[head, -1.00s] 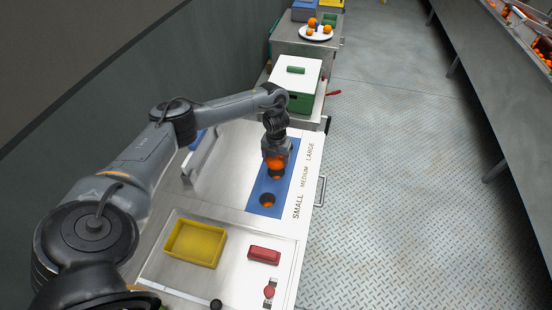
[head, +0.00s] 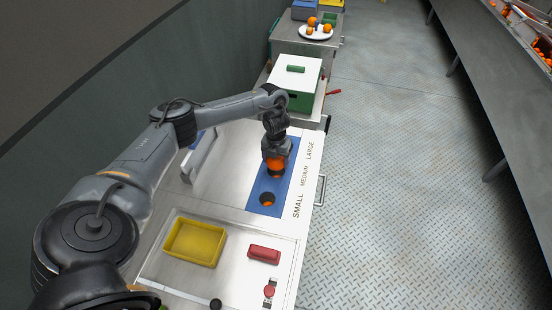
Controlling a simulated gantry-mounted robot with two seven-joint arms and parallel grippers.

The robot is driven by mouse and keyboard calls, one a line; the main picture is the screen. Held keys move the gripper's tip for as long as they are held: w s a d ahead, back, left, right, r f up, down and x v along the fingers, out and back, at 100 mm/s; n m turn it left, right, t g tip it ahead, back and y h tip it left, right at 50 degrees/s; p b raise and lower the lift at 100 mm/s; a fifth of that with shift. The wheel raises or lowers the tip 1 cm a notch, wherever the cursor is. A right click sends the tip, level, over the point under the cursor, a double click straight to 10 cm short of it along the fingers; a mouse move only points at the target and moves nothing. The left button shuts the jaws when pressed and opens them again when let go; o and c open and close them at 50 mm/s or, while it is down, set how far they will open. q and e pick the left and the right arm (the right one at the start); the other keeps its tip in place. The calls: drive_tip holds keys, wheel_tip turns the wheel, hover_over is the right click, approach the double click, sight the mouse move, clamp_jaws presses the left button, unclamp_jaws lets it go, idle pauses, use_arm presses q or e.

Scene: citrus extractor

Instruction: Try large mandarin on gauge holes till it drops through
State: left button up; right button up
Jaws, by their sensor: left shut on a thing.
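An orange mandarin (head: 275,167) is in my left gripper (head: 275,158), which is shut on it. The gripper points down over the blue gauge plate (head: 261,185), at about the middle hole, beside the word MEDIUM. I cannot tell whether the mandarin touches the hole's rim. The small hole (head: 267,199) is in plain view nearer to me, with orange showing inside it. The large hole is hidden behind the gripper. My right gripper is not in view.
A yellow tray (head: 195,242) and a red block (head: 264,254) stand on the near counter. A green box with a white lid (head: 297,70) stands beyond the gauge. Farther back, a white plate (head: 316,37) holds several oranges.

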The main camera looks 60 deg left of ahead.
use_arm(q)
drive_tip(key=shift+f+b, duration=0.55)
drive_tip(key=shift+f, duration=0.5)
drive_tip(key=shift+f, duration=0.15)
drive_tip(key=o, duration=1.2)
drive_tip(key=shift+r, duration=0.4)
wheel_tip(320, 180, up, 9)
drive_tip(key=p, duration=0.3)
drive_tip(key=shift+r+p, duration=0.1)
drive_tip(key=shift+p, duration=0.3)
drive_tip(key=shift+r, duration=0.45)
